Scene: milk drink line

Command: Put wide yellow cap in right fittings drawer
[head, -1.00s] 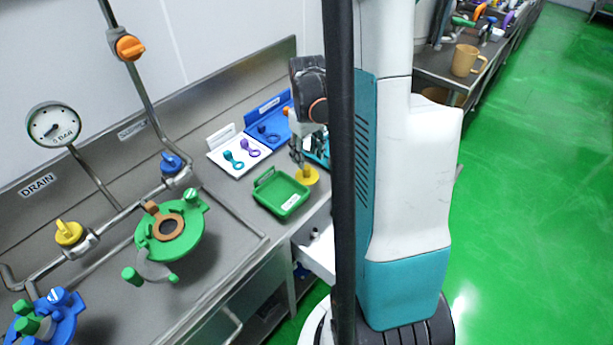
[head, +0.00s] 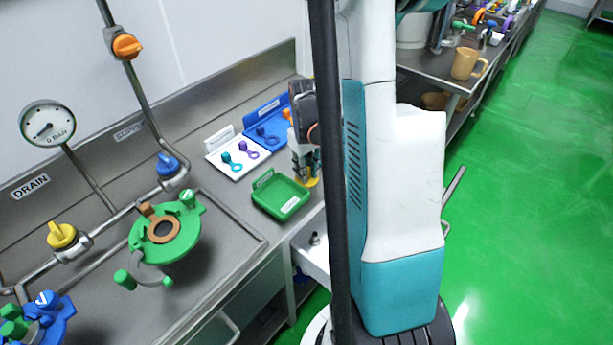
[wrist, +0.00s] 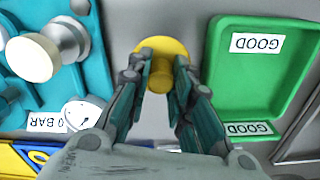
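The wide yellow cap (wrist: 160,48) is a round disc with a raised grip, seen in the wrist view between my fingers. In the head view only a sliver of it (head: 309,183) shows at the bench edge, right of the green tray. My gripper (wrist: 168,75) is down at the cap, with its fingertips close on either side of the grip. I cannot tell whether the fingers press on it. An open white drawer (head: 313,262) sticks out below the bench front, partly hidden by my column; whether it is the right fittings drawer is unclear.
The green tray (head: 267,201) labelled GOOD stands empty beside the cap. A white board (head: 230,170) and a blue board (head: 270,143) with small caps lie behind. A teal tray (wrist: 96,60) with a metal knob lies left in the wrist view. Pipes and valves fill the left.

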